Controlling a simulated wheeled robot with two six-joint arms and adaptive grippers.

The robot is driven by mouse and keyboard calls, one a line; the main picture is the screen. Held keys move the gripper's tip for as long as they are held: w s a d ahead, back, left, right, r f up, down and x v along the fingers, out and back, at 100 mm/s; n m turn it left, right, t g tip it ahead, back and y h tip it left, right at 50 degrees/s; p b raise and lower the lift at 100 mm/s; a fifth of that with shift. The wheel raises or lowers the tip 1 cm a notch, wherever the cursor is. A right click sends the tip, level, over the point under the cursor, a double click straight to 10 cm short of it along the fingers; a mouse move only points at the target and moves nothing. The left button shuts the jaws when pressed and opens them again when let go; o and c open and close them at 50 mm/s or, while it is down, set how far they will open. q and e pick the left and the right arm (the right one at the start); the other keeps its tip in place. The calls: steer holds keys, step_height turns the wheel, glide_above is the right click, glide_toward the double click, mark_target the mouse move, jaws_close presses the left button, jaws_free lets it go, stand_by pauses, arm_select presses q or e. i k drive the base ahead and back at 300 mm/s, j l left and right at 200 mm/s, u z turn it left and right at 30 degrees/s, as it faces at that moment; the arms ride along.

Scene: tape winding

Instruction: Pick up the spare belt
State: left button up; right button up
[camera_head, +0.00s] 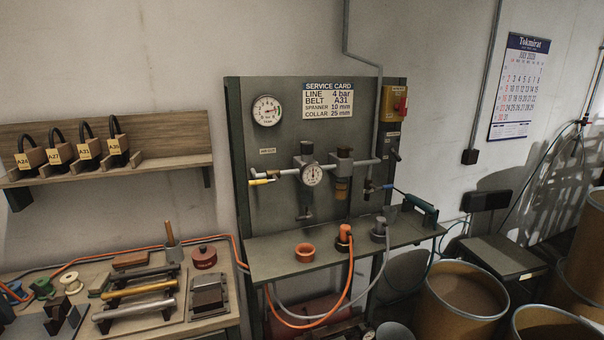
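Several black belts hang as loops in a row on the wooden wall shelf (160,162) at the upper left, each behind a yellow tag. From left they are the A24 belt (22,136), the A27 belt (54,132), the A31 belt (84,127) and a last belt (113,121) whose tag looks like A35 but is small. The service card (328,100) on the grey panel reads belt A31. The lower parts of the belts are hidden by their wooden holders. Neither of my grippers is in view.
Below the shelf, a workbench (215,322) holds spools, bars and a red tin (204,257). The grey panel (290,150) with gauges and a ledge stands right of the shelf. Orange and grey hoses hang from the ledge. Brown drums (460,300) stand at right.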

mark_target(88, 149)
steer(key=u, duration=1.35)
